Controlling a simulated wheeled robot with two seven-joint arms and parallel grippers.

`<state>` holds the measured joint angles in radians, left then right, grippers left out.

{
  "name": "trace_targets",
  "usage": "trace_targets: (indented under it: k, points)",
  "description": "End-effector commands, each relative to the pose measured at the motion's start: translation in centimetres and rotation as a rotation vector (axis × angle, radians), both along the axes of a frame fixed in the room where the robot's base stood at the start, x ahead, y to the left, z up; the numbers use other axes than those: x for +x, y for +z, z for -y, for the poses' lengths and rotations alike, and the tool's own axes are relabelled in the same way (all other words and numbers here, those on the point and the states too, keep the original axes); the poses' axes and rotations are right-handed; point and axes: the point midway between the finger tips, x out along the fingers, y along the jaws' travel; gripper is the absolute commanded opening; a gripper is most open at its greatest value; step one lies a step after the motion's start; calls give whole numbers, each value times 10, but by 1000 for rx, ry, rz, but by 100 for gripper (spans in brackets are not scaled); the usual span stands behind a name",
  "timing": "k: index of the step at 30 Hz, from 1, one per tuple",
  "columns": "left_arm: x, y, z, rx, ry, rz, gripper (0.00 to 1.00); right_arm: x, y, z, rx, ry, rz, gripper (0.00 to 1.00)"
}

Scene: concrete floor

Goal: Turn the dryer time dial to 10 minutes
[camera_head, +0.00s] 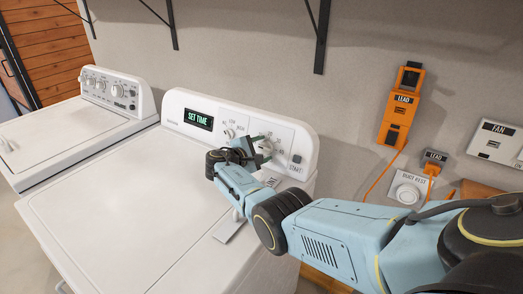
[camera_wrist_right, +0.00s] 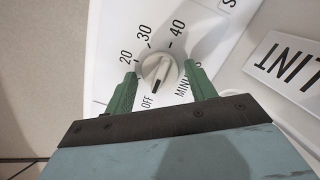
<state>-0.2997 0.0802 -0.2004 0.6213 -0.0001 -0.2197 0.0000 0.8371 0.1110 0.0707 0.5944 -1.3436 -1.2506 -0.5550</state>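The time dial (camera_wrist_right: 159,72) is a round white knob on the dryer's panel. In the right wrist view its dark mark points down, near the word OFF. The labels 20, 30, 40 and part of MINUTES show around it. No 10 label is visible; the left finger covers part of the scale. My right gripper (camera_wrist_right: 161,71) is open, its green fingers on either side of the dial with gaps. In the head view my right gripper (camera_head: 265,148) is at the panel's right part and hides much of the dial. The display (camera_head: 199,120) reads SET TIME. My left gripper is not in view.
The white dryer (camera_head: 110,205) has another knob (camera_head: 228,133) left of the gripper and a START button (camera_head: 297,158) to the right. A white washer (camera_head: 60,135) stands at left. A LINT label (camera_wrist_right: 290,62) lies beside the panel.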

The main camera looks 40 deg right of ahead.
Motion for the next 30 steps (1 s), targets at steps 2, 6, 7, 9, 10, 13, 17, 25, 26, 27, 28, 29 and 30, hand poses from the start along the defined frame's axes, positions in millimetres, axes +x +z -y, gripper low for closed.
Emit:
trace_targets:
  k: [2, 6, 7, 9, 10, 13, 17, 25, 26, 27, 28, 29, 30]
  points:
    - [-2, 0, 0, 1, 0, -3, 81, 0, 0, 0, 0, 0, 0, 45]
    - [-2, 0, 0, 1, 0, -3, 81, 0, 0, 0, 0, 0, 0, 27]
    - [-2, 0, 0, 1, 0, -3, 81, 0, 0, 0, 0, 0, 0, 23]
    - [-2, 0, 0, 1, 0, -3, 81, 0, 0, 0, 0, 0, 0, 20]
    - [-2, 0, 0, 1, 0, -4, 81, 0, 0, 0, 0, 0, 1, 20]
    - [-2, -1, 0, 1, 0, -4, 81, 0, -1, 0, 2, -3, 8, 20]
    - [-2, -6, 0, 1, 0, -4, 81, 0, -1, 0, 11, -14, 40, 20]
    - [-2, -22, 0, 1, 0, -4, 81, 0, -2, 0, 54, -65, 193, 20]
    - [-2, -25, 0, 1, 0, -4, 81, 1, -2, 0, 60, -72, 215, 20]
    - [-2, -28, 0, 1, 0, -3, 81, 1, -2, 0, 69, -83, 247, 20]
    - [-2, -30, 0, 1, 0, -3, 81, 1, -2, 0, 77, -90, 272, 20]
    - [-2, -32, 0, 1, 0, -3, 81, 1, -2, 0, 84, -98, 294, 20]
    - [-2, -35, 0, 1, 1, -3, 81, 1, -2, 0, 92, -110, 327, 20]
